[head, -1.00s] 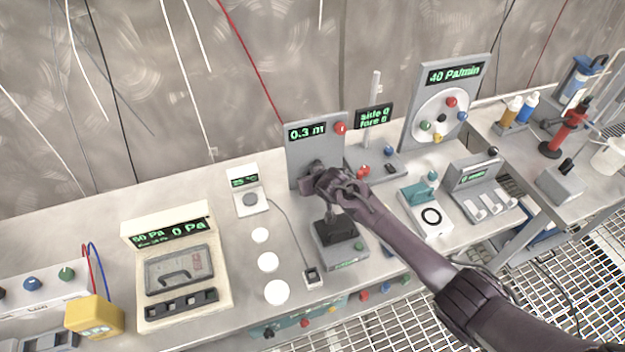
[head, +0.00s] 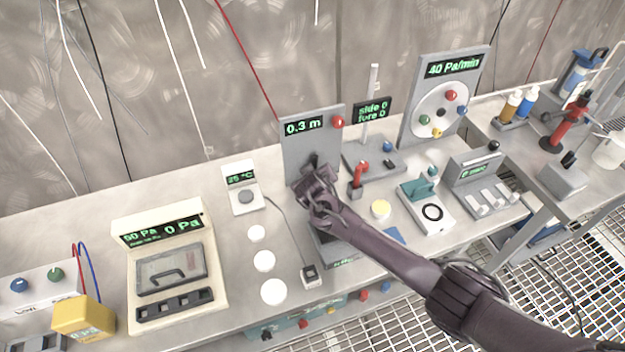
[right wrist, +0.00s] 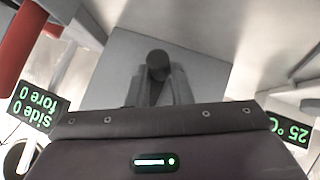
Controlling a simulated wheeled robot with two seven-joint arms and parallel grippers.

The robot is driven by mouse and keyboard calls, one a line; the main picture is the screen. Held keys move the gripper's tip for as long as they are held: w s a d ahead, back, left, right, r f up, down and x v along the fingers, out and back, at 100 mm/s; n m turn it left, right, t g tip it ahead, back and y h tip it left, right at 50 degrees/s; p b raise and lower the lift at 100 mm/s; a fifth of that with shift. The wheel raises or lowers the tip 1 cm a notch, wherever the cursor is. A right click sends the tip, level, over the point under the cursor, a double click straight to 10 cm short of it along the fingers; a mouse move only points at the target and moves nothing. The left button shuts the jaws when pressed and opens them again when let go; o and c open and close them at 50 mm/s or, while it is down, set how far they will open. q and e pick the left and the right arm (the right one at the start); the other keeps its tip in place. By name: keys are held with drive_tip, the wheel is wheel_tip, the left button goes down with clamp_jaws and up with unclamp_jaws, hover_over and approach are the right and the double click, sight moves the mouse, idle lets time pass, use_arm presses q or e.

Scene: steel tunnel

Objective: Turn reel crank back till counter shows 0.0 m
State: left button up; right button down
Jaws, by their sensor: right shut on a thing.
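The reel unit is a grey upright panel (head: 303,150) on the bench, with a green counter display (head: 304,126) reading 0.3 m and a red knob (head: 338,122) at its top right. My right gripper (head: 312,178) is at the lower part of this panel and hides most of the crank. In the right wrist view, a dark round crank knob (right wrist: 158,66) shows between the fingers of the gripper, which is shut on it. The grey panel lies behind it. My left gripper is not in view.
A red-handled device (head: 360,174) and a post with a "side 0 fore 0" display (head: 372,110) stand just right of the panel. A small 25 °C meter (head: 243,190) is to the left. White discs (head: 264,260) lie on the bench in front of it.

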drive_tip(key=shift+w+d+f+n+t+h+b, duration=0.1)
drive_tip(key=shift+d+n+t+h+b, duration=0.2)
drive_tip(key=shift+n+h+b, duration=0.25)
drive_tip(key=c, duration=1.3)
unclamp_jaws()
drive_tip(key=p+v, duration=1.2)
drive_tip(key=p, duration=0.2)
drive_tip(key=shift+a, duration=0.15)
